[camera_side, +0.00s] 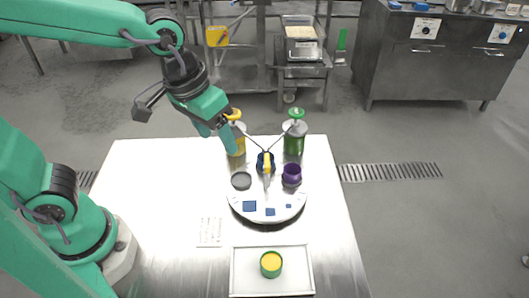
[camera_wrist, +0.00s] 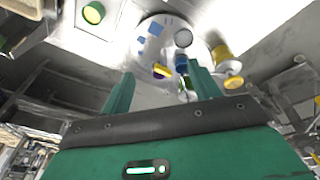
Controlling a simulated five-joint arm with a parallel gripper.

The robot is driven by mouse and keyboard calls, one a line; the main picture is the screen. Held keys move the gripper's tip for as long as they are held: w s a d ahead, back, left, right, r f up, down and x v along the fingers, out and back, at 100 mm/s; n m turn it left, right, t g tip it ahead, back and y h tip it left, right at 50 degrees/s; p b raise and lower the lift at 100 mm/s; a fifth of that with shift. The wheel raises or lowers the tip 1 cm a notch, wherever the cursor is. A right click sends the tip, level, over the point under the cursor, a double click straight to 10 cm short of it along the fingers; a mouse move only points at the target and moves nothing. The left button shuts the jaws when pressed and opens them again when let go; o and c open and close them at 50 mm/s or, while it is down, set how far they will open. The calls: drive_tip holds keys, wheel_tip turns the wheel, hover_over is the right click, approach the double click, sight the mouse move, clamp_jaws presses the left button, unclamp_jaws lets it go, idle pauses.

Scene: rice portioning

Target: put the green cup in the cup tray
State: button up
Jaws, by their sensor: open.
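The green cup (camera_side: 271,264), with yellow contents, stands upright inside the shallow pale tray (camera_side: 238,284) at the front of the table. The cup also shows at the top left of the wrist view (camera_wrist: 94,12). My gripper (camera_side: 230,138) is open and empty, raised near the back of the table by the yellow bottle, well away from the cup. In the wrist view, its two green fingers (camera_wrist: 162,86) are spread apart with nothing held between them.
A white rounded stand (camera_side: 240,211) with blue squares sits mid-table. Yellow (camera_side: 238,145) and green (camera_side: 294,142) bottles stand behind. The table's left side is mostly clear.

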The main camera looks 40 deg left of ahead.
drive_tip(key=s+a+r+t, duration=0.1)
drive_tip(key=s+a, duration=0.1)
drive_tip(key=a, duration=0.4)
drive_tip(key=s+a+r+t+y, duration=0.1)
drive_tip(key=s+a, duration=0.2)
drive_tip(key=a, duration=0.3)
drive_tip(key=shift+r+t, duration=0.15)
drive_tip(key=shift+t, duration=0.25)
drive_tip(key=shift+a, duration=0.1)
